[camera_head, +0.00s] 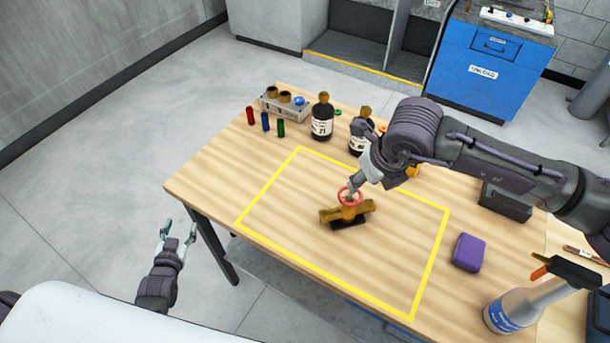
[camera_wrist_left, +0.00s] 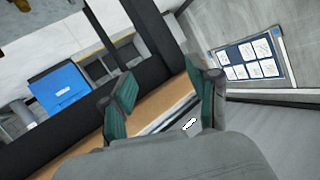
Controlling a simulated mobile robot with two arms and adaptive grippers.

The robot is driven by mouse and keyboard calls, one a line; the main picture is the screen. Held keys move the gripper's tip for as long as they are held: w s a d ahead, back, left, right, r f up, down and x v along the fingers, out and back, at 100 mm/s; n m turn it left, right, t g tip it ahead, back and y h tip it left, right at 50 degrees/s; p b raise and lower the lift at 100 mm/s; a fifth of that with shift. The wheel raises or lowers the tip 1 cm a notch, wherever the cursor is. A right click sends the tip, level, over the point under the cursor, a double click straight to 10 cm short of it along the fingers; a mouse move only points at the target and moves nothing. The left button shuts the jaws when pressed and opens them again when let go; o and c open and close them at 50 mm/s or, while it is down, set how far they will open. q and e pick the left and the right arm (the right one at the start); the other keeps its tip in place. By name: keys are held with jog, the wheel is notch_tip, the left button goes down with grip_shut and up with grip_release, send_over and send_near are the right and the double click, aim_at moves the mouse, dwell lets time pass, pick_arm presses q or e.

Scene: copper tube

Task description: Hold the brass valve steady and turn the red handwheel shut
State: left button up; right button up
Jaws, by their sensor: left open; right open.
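The brass valve (camera_head: 333,214) lies on the wooden table inside the yellow outline, on a small dark base. Its red handwheel (camera_head: 349,196) is on top, facing up. My right gripper (camera_head: 353,190) is open, with its fingers down at the handwheel; whether they touch it I cannot tell, and they hide part of the wheel. My left gripper (camera_head: 179,233) is open and empty, off the table's left edge and away from the valve. Its two green-padded fingers show apart in the left wrist view (camera_wrist_left: 165,105), with the table edge behind them.
Dark bottles (camera_head: 322,118), a grey block with caps (camera_head: 284,102) and small coloured cylinders (camera_head: 265,121) stand at the back. A purple box (camera_head: 468,252) and a spray bottle (camera_head: 515,307) are at the right. The outlined area's front and left (camera_head: 285,220) are clear.

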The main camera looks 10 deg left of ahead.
pick_arm(q)
jog(key=w+a+r+t+y, duration=0.1)
jog(key=w+r+t, duration=0.15)
jog(key=r, duration=0.35)
jog(key=w+a+r+t, duration=0.1)
jog(key=w+r, duration=0.2)
jog(key=r, duration=0.4)
jog(key=w+d+r+m+g+h, duration=0.25)
jog(key=w+d+h, duration=0.25)
jog(key=w+d, duration=0.45)
jog(key=w+d+r+m+g+h, duration=0.1)
jog(key=w+d+r+h, duration=0.4)
jog(key=d, duration=0.8)
jog(key=r+m+g, duration=0.1)
jog(key=m+g, duration=0.8)
jog(key=g, duration=0.4)
send_over(327, 211)
jog(key=a, duration=0.5)
jog(key=x, duration=1.3)
jog(key=shift+s+d, duration=0.1)
jog(key=shift+s, duration=0.3)
jog(key=shift+f, duration=0.1)
